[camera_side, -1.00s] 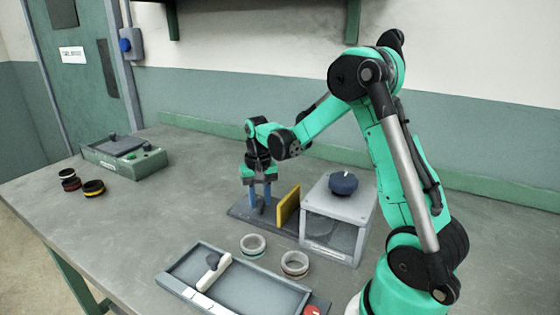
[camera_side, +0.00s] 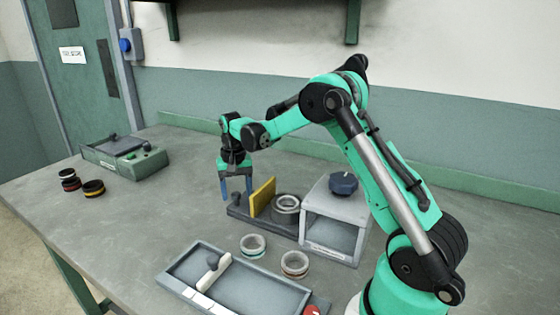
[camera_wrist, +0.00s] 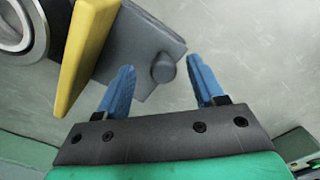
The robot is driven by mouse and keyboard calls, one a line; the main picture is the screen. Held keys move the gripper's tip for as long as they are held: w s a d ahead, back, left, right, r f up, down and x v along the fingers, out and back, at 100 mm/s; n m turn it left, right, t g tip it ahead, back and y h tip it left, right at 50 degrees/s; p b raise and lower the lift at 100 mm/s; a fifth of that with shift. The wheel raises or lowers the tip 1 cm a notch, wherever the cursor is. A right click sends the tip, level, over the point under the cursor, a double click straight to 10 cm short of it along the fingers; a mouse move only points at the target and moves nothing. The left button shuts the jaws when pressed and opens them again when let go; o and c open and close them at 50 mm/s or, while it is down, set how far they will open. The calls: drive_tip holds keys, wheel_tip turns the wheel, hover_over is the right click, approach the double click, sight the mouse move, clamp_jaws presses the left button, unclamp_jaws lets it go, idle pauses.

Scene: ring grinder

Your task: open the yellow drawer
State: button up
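The yellow drawer front (camera_side: 262,197) stands upright on a dark grey slide base (camera_side: 280,222), pulled out to the left of the grey housing (camera_side: 335,218). A metal ring (camera_side: 287,204) lies behind the yellow panel. The panel (camera_wrist: 88,45) and part of the ring (camera_wrist: 14,28) also show in the wrist view. A dark knob (camera_wrist: 163,67) sits at the outer end of the base. My gripper (camera_side: 237,193) points down by that end, its blue fingers apart. In the wrist view the knob appears between the open fingertips (camera_wrist: 160,70); contact cannot be told.
Two loose rings (camera_side: 253,245) (camera_side: 295,264) lie in front of the housing. A grey tray (camera_side: 270,285) with a white-handled tool (camera_side: 207,270) is at the front. A green control box (camera_side: 125,157) and several stacked rings (camera_side: 70,180) are at left. The table's middle left is clear.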

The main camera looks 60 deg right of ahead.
drive_tip(key=shift+r, duration=2.8)
drive_tip(key=shift+s+a+r, duration=0.1)
drive_tip(key=shift+a+r, duration=0.2)
drive_tip(key=s+a+r+n+t, duration=0.3)
drive_tip(key=s+a+r+n, duration=0.15)
drive_tip(key=a, duration=0.45)
drive_tip(key=s+a+f+n+t, duration=0.1)
drive_tip(key=s+a+n+t, duration=0.3)
drive_tip(key=s+a, duration=0.2)
drive_tip(key=shift+s+a+f, duration=0.15)
drive_tip(key=shift+s, duration=1.05)
drive_tip(key=shift+n, duration=0.25)
